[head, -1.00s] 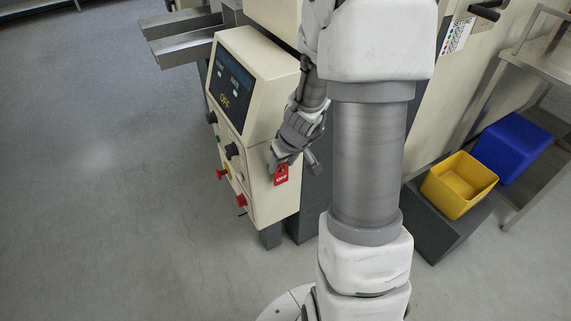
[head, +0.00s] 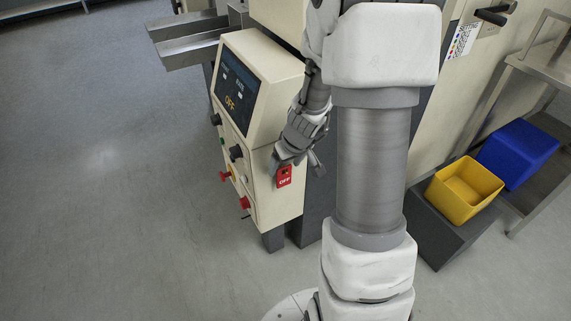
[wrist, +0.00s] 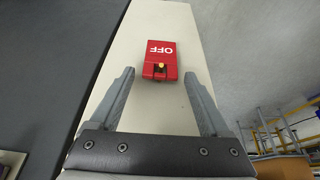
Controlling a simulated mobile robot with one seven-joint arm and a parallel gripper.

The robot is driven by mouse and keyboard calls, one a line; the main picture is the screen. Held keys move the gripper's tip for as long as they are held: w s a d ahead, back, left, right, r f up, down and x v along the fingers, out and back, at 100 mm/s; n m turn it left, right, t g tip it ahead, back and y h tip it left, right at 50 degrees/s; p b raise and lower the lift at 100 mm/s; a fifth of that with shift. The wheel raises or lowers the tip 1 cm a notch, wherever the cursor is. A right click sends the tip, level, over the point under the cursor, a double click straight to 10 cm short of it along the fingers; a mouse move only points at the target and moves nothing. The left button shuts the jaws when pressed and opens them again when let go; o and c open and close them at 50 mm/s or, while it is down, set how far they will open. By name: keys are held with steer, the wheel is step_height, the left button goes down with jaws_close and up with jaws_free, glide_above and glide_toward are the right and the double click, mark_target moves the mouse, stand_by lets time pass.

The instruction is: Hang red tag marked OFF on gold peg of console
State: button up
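The red tag marked OFF (head: 284,178) hangs flat against the cream side panel of the console (head: 262,98). In the wrist view the tag (wrist: 160,52) shows its white lettering, and the gold peg (wrist: 160,67) pokes out through the hole at its top end. My gripper (head: 297,166) is at the side panel, just above the tag. In the wrist view its two fingers (wrist: 159,76) are spread apart, one on each side of the tag's top end, with a gap to it on both sides. Nothing is held between them.
The console's front has a display reading OFF (head: 232,95), black knobs and red buttons (head: 245,202) close to the tag's left. The grey machine body stands right behind the console. A yellow bin (head: 463,190) and a blue bin (head: 518,152) are at right. The floor at left is clear.

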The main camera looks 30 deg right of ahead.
steer(key=shift+o, duration=0.4)
steer(key=shift+r, duration=0.1)
steer(key=shift+s+r, duration=0.1)
steer(key=shift+r, duration=0.15)
steer(key=p+v, duration=0.7)
steer(key=v, duration=1)
steer(key=s+a+r+t, duration=0.1)
steer(key=s+a+r, duration=1.2)
step_height(320, 180, up, 13)
steer(key=p, duration=1.2)
steer(key=shift+w+f+p, duration=0.2)
steer(key=shift+w+p, duration=0.15)
steer(key=shift+d, duration=0.1)
